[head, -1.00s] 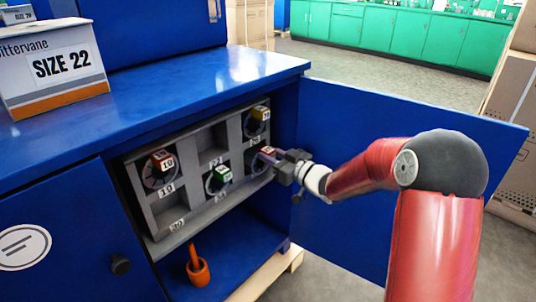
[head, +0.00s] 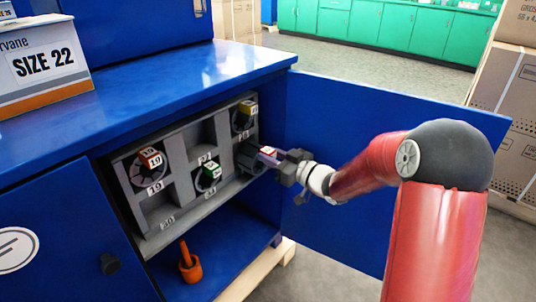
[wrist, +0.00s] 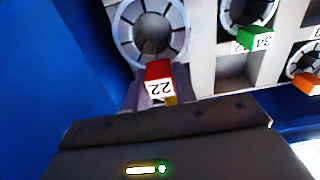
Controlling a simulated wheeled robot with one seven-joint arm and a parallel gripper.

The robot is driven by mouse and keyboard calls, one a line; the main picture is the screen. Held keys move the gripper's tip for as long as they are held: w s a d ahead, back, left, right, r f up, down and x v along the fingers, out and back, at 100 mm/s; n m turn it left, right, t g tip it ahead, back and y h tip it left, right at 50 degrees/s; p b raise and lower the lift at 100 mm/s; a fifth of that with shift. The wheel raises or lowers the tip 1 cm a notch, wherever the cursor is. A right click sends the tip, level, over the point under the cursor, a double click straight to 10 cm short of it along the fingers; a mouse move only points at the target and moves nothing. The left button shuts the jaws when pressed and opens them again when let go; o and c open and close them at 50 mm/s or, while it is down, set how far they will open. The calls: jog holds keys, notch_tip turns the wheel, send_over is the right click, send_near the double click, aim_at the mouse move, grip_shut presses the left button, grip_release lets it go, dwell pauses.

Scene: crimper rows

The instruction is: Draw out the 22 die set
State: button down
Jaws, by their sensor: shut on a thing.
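The 22 die set shows in the wrist view as a red block (wrist: 158,78) with a white 22 label, beside a grey segmented ring (wrist: 150,30). In the head view its red top (head: 268,151) and a grey round body stand out in front of the rack's right side. My gripper (head: 288,166) is shut on the die set from the right. The grey rack (head: 180,140) stands inside the blue cabinet.
Other die sets stay in the rack: an orange-red one (head: 150,157), a green one (head: 212,172) and a yellow one (head: 249,107). The open blue door (head: 370,150) is behind my arm. A SIZE 22 box (head: 40,70) is on top.

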jog(key=shift+r+v, duration=0.1)
jog(key=shift+v, duration=0.65)
jog(key=shift+r+v, duration=0.15)
jog(key=shift+v, duration=0.6)
